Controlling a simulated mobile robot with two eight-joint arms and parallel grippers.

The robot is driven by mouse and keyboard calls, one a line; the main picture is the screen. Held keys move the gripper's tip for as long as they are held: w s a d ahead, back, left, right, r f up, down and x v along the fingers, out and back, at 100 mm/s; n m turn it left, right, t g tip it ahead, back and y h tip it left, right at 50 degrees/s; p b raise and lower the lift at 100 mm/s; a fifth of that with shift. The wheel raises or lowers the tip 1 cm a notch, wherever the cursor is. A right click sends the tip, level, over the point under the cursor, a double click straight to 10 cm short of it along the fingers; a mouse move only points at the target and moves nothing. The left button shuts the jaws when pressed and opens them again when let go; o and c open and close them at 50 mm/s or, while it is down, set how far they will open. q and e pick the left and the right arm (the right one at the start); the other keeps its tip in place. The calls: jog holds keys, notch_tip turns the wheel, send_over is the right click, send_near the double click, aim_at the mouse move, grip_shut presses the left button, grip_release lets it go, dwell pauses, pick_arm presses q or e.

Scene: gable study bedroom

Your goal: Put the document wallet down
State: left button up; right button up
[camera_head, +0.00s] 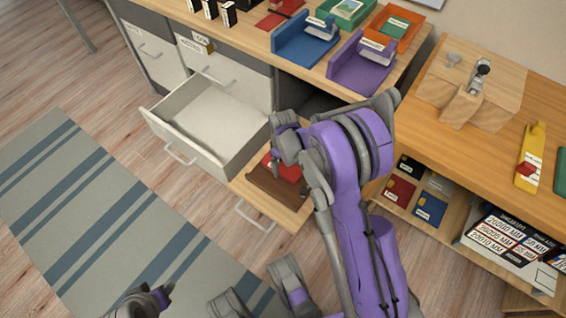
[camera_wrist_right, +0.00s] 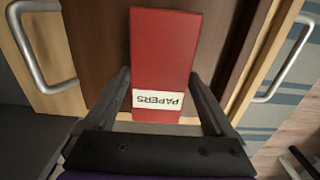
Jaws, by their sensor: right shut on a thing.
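The red document wallet (camera_wrist_right: 165,50) has a white label reading PAPERS, upside down in the right wrist view. My right gripper (camera_wrist_right: 160,76) is shut on it, with one finger along each side. In the head view the wallet (camera_head: 288,169) shows partly behind my right gripper (camera_head: 276,166), over a brown tray (camera_head: 272,190) in the lower pulled-out drawer. I cannot tell whether the wallet touches the tray. My left gripper (camera_head: 158,297) is low at the bottom left edge, cut off, its jaws unclear.
An open, empty white drawer (camera_head: 205,125) is left of my right gripper. The desk above holds a blue holder (camera_head: 305,43), a purple holder (camera_head: 361,66) and an orange tray (camera_head: 397,27). A wooden bench (camera_head: 500,135) with shelves stands right. A striped rug (camera_head: 110,215) covers the floor.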

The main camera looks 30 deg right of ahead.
aim_at(283, 166)
jog(key=shift+f+b, duration=0.5)
jog(key=shift+f, duration=0.1)
jog(key=o, duration=1.3)
jog(key=shift+o, duration=0.2)
notch_tip(283, 166, up, 11)
jog(key=p, duration=0.3)
